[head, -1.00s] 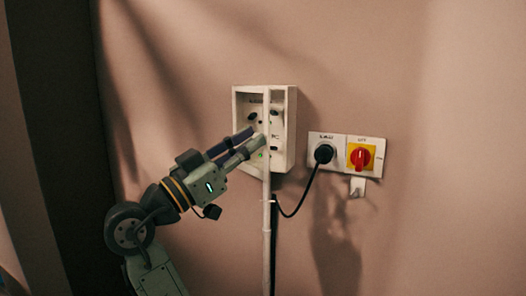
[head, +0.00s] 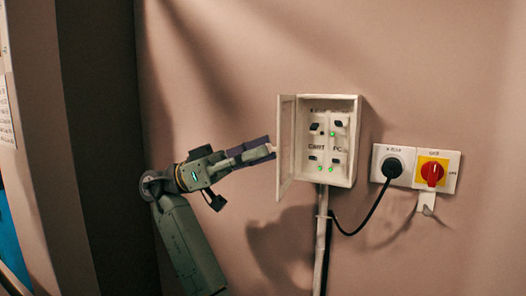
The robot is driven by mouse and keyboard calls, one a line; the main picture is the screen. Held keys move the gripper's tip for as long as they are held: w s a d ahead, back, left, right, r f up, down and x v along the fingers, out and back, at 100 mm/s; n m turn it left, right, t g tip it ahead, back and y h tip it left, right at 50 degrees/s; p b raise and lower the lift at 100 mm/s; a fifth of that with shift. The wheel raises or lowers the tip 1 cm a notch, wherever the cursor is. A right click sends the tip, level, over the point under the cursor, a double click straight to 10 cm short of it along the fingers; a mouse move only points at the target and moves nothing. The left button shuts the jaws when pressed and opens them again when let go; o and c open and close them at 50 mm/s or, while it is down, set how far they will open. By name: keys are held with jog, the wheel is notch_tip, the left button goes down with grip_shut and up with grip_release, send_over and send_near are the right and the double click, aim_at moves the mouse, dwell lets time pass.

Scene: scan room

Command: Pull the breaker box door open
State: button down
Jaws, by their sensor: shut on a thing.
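The breaker box (head: 348,183) is a white case on the wall, near the middle of the head view. Its door (head: 286,165) stands swung out on the left side of the box, seen almost edge-on. Inside, dark switches (head: 340,123) and small green lights show uncovered. My gripper (head: 271,151) reaches in from the left, with its fingertips at the door's outer edge. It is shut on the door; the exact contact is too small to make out.
To the right of the box are a socket with a black plug (head: 392,167) and a red rotary switch on yellow (head: 432,172). A black cable (head: 359,228) loops from the plug toward the white conduit (head: 321,240) below the box. A dark wall edge stands at left.

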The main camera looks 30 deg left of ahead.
jog(key=shift+w+a+m+g+h+b, duration=0.2)
jog(key=shift+a+m+g, duration=0.55)
jog(key=shift+g, duration=0.6)
jog(key=shift+w+a+m+g+h+b, duration=0.1)
jog(key=shift+w+a+m+g+b, duration=0.2)
jog(key=shift+a+m+g, duration=0.75)
jog(key=shift+d+n+g, duration=0.25)
jog(key=shift+n+g, duration=0.05)
jog(key=shift+n, duration=0.1)
jog(key=c, duration=1.5)
grip_release()
jog(key=shift+c, duration=0.2)
jog(key=shift+d, duration=0.2)
